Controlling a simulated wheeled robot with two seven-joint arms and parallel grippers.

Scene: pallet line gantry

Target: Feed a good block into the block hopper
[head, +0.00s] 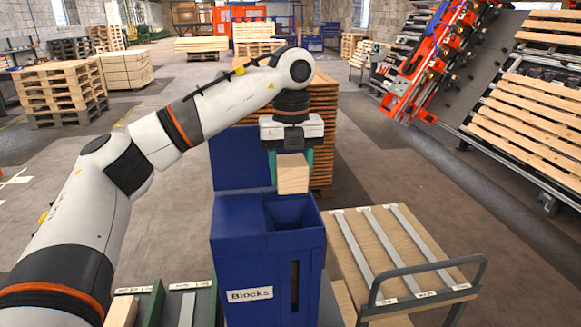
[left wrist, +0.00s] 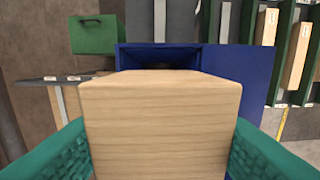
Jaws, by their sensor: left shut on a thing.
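My left gripper (head: 292,168) is shut on a pale wooden block (head: 293,177), with a teal finger on each side. It holds the block above the open top of the blue block hopper (head: 232,222), which is labelled "Blocks". The block looks clear of the rim in the head view. In the left wrist view the block (left wrist: 160,122) fills the lower middle between the fingers, and its visible face looks clean. The hopper mouth (left wrist: 126,55) shows behind it, partly covered. My right gripper is not in view.
A cart (head: 392,247) with metal strips and a grey handle stands right of the hopper. Green-sided racks (head: 150,304) stand at lower left; the left wrist view shows a green bin (left wrist: 97,40) and blocks in slots (left wrist: 297,55). Stacked pallets (head: 60,92) stand farther back.

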